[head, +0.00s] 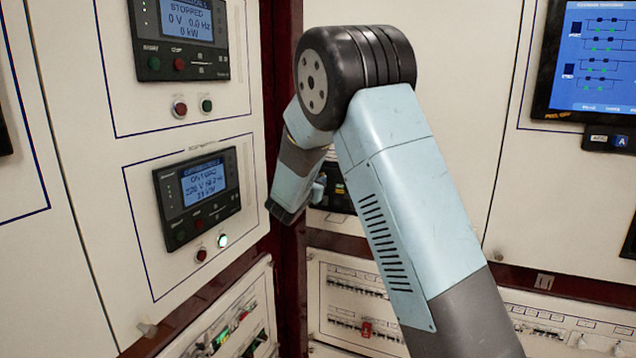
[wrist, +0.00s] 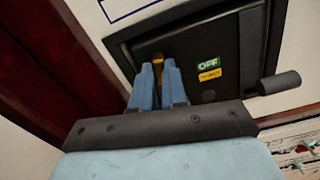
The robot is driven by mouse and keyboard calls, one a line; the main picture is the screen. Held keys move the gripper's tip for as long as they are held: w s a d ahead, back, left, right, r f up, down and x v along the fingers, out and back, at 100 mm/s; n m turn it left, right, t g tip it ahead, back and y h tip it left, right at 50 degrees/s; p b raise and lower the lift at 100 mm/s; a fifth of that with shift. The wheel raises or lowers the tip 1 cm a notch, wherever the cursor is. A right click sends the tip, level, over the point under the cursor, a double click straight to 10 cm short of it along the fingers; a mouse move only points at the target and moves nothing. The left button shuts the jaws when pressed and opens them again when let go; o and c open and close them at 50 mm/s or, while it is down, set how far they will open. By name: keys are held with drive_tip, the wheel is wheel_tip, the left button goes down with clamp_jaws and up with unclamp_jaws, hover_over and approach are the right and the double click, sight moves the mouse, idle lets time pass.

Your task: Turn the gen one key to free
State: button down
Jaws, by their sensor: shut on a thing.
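My gripper (wrist: 158,88) has blue fingers that are shut on a small brass-coloured key (wrist: 157,60) at the face of a black switch box (wrist: 215,35). Only the top of the key shows between the fingertips; its turn angle is hard to tell. The box carries a green OFF label (wrist: 208,63) and a yellow label (wrist: 210,75) too small to read. A dark handle (wrist: 278,83) sticks out at the box's right. In the head view my arm hides most of the box (head: 338,198) and the key.
On the left cabinet, an upper controller (head: 180,38) reads STOPPED, 0 V; a lower controller (head: 197,195) has a lit screen and a lit green button (head: 222,240) below it. A dark red post (head: 285,130) stands left of the box. Breaker rows (head: 355,290) lie below.

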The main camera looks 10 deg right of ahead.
drive_tip(key=shift+f+n, duration=0.2)
drive_tip(key=shift+n, duration=0.9)
drive_tip(key=c, duration=1.2)
unclamp_jaws()
drive_tip(key=shift+r, duration=0.15)
drive_tip(key=shift+o, duration=0.2)
drive_tip(key=v, duration=1.3)
drive_tip(key=shift+s+a, duration=0.2)
drive_tip(key=shift+s, duration=0.1)
